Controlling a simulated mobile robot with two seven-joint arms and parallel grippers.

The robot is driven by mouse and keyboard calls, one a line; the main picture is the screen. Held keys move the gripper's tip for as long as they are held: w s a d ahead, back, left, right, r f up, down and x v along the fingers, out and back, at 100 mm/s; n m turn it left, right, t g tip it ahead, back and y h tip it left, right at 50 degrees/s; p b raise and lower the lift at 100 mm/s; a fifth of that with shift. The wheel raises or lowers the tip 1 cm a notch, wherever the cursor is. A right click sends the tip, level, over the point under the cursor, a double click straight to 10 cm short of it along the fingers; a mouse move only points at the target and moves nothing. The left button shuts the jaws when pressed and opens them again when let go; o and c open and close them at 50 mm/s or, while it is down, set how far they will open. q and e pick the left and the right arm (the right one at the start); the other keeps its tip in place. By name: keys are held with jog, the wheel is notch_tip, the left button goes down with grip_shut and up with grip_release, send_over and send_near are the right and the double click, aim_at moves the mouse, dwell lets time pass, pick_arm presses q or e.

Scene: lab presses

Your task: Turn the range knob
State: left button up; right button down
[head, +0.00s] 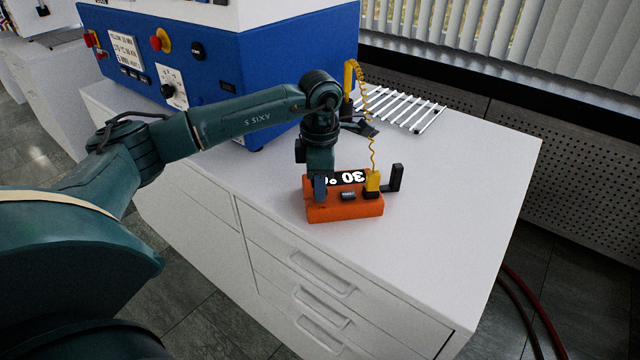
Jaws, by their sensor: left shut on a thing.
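An orange meter (345,208) lies on the white cabinet top, its dark display (350,178) showing white digits that look upside down from here. My left gripper (320,190) reaches down onto the left part of the meter, with its fingers shut. The range knob cannot be made out; the fingers cover the spot they are shut on, which appears to be the knob. A small grey-blue part (348,195) shows on the meter's face just right of the fingers. My right gripper is not in view.
A yellow plug (372,182) sits at the meter's right end, with a coiled yellow cord (372,130) rising to a yellow hook. A black upright piece (397,177) stands beside it. A blue machine (240,70) and a white rack (402,108) are behind. The right cabinet top is clear.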

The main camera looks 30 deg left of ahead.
pick_arm(q)
jog(key=shift+m, duration=0.6)
jog(key=o, duration=1)
notch_tip(320, 180, up, 13)
jog(key=shift+r, duration=0.15)
dwell(0.3)
